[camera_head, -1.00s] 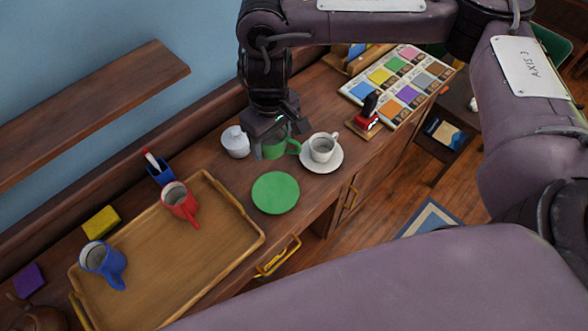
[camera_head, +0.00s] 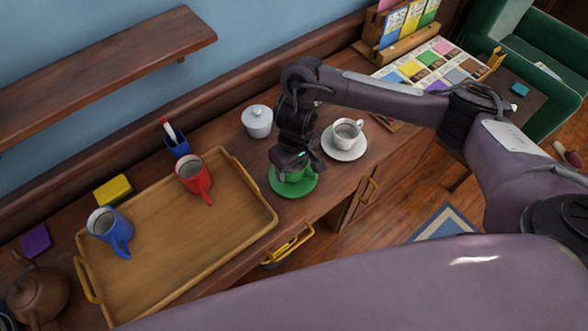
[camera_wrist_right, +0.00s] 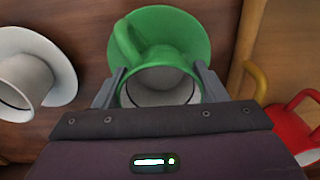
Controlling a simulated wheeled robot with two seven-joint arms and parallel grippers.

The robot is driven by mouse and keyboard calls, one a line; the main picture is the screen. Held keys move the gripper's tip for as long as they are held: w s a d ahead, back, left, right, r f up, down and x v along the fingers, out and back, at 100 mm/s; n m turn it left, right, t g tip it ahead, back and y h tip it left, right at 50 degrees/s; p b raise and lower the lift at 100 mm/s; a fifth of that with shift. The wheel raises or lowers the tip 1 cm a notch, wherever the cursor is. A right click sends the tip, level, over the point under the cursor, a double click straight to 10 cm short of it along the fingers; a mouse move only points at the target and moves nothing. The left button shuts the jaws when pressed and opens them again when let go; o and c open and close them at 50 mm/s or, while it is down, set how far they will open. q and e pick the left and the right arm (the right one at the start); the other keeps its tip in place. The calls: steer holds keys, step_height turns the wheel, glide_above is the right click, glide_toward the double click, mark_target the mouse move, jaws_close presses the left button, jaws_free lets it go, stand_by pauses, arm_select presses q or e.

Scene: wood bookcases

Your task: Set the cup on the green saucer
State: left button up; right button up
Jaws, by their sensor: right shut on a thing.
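The green saucer (camera_head: 305,188) lies on the wood counter, to the right of the tray. The green cup (camera_head: 291,175) is over the saucer, partly hidden by my gripper. My right gripper (camera_head: 290,160) is shut on the cup from above. In the right wrist view the green cup (camera_wrist_right: 160,72) sits between the two fingers of the gripper (camera_wrist_right: 160,90), with its handle toward the top. The saucer (camera_wrist_right: 190,32) shows behind the cup there. I cannot tell whether the cup's base touches the saucer. My left gripper is not in view.
A white cup (camera_head: 346,133) on a white saucer (camera_head: 344,152) stands close to the right. A lidded white pot (camera_head: 257,122) is behind. The wooden tray (camera_head: 170,266) at left holds a red mug (camera_head: 193,178) and a blue mug (camera_head: 108,229).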

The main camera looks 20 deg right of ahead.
steer(key=shift+w+f, duration=0.1)
steer(key=shift+f, duration=0.65)
steer(key=shift+r, duration=0.1)
steer(key=o, duration=1.1)
steer(key=shift+f, duration=0.2)
steer(key=shift+c, duration=0.2)
step_height(320, 180, up, 12)
steer(key=p, duration=0.3)
steer(key=shift+s+d+r+p, duration=0.15)
steer(key=shift+s+r+p, duration=0.05)
steer(key=shift+p, duration=0.1)
